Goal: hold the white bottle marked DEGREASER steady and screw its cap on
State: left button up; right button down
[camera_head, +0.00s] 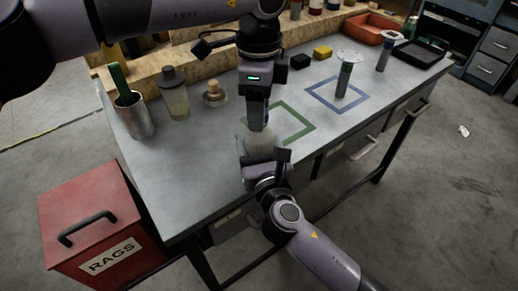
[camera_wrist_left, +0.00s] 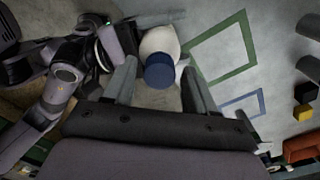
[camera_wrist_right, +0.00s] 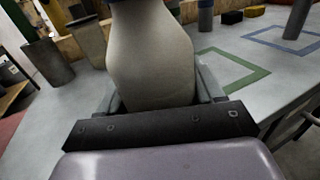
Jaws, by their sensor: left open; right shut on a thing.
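The pale white bottle (camera_head: 262,147) is upright above the near edge of the grey table, partly hidden by my grippers. My right gripper (camera_head: 264,166) is shut on its body; the bottle fills the jaws in the right wrist view (camera_wrist_right: 150,60). No DEGREASER lettering shows. My left gripper (camera_head: 257,122) points down over the bottle top. In the left wrist view its open fingers (camera_wrist_left: 160,88) stand either side of the blue cap (camera_wrist_left: 160,72), with gaps to both. The cap overlaps the bottle's top (camera_wrist_left: 160,42) there; I cannot tell how it is seated.
A green square outline (camera_head: 308,127) lies just right of the bottle. A blue outline (camera_head: 361,101) with a disc-topped tool (camera_head: 346,70) is farther right. A metal cup (camera_head: 135,118), grey bottle (camera_head: 174,97) and wooden knob (camera_head: 214,93) stand left. A red RAGS bin (camera_head: 85,195) is at the table's left.

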pick_arm(q)
grip_shut()
jog(key=m, duration=2.3)
jog(key=shift+m, duration=0.3)
jog(key=m, duration=0.6)
jog(key=shift+d, duration=0.1)
jog(key=m, duration=0.6)
jog(key=shift+f, duration=0.1)
jog(key=m, duration=0.6)
jog(key=shift+m, duration=0.4)
jog(key=m, duration=0.5)
jog(key=shift+o, duration=0.7)
grip_release()
